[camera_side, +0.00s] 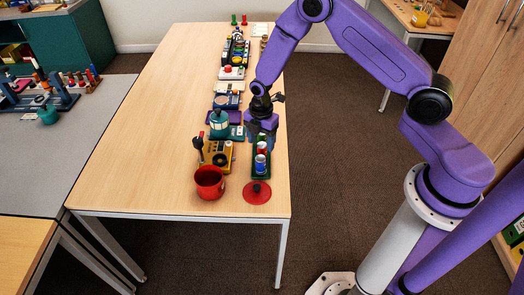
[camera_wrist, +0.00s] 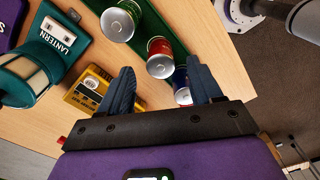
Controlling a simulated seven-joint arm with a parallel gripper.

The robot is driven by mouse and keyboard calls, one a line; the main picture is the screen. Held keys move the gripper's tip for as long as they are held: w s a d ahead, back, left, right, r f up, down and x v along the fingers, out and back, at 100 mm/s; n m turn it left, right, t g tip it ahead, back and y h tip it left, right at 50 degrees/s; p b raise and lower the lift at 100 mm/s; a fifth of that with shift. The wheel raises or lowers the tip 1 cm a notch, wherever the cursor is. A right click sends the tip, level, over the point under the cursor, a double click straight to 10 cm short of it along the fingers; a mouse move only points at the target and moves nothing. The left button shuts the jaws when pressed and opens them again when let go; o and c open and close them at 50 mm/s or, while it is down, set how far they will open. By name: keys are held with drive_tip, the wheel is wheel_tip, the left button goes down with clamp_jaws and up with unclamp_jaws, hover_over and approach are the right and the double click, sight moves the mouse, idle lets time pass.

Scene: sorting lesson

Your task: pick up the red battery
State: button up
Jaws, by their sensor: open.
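The red battery (camera_wrist: 160,57) stands upright in the wrist view, between a green battery (camera_wrist: 118,22) and a blue battery (camera_wrist: 182,86). All three have silvery tops and stand in a row on a long green tray (camera_wrist: 152,18). The red battery shows small in the side view (camera_side: 262,148). My gripper (camera_wrist: 160,65) is open and empty, with its two dark fingers to either side of the red battery in the picture. I cannot tell how far above it the fingertips are. In the side view my gripper (camera_side: 261,138) is at the tray's far end, pointing down.
A teal lantern (camera_wrist: 24,80) and a yellow box (camera_wrist: 90,88) stand left of the tray. More devices line the table behind. The table's left half is clear.

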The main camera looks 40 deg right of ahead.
sight(262, 144)
drive_tip(key=shift+d+f, duration=0.1)
drive_tip(key=shift+f, duration=2.15)
drive_tip(key=shift+c, duration=0.3)
clamp_jaws()
drive_tip(key=shift+r, duration=0.1)
drive_tip(key=shift+r, duration=0.75)
drive_tip(key=s+d+r, duration=0.1)
drive_tip(key=s+r, duration=1)
drive_tip(key=s, duration=0.3)
drive_tip(key=shift+d+r, duration=0.2)
